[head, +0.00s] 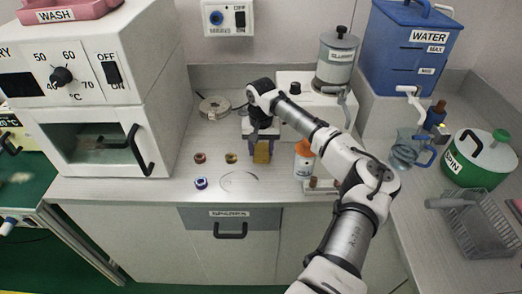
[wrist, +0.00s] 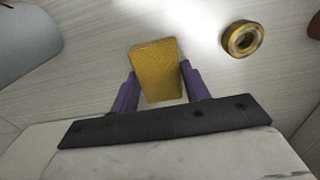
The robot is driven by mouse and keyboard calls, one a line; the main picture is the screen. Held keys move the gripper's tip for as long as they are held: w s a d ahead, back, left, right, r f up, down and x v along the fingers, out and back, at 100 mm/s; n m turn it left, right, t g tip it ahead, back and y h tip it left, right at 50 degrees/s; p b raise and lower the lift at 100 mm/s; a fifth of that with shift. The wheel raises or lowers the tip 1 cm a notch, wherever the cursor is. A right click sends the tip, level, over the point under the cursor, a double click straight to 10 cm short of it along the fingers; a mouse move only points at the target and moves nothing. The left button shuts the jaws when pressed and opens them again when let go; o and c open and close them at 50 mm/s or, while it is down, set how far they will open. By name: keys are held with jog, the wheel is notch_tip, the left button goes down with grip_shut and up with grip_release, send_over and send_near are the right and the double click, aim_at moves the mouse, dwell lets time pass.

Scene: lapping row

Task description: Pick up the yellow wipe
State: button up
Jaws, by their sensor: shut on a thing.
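The yellow wipe (head: 262,152) is a small flat yellow piece at the counter's middle, under my arm's end. It shows larger in the wrist view (wrist: 156,72), upright between two purple fingers. My gripper (head: 262,147) is shut on it, with one finger on each side. I cannot tell for sure whether the wipe touches the counter.
Small rings lie left of my gripper: a red one (head: 200,158), a yellow one (head: 231,158) and a blue one (head: 201,183). An orange-capped bottle (head: 304,160) stands close on the right. A white oven (head: 100,90) bounds the left; the front counter is mostly clear.

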aim_at(261, 150)
notch_tip(261, 150, up, 20)
jog(key=b, duration=0.2)
jog(key=shift+b, duration=0.35)
jog(key=shift+o, duration=1.2)
jog(key=shift+c, duration=0.9)
jog(key=shift+f, duration=0.1)
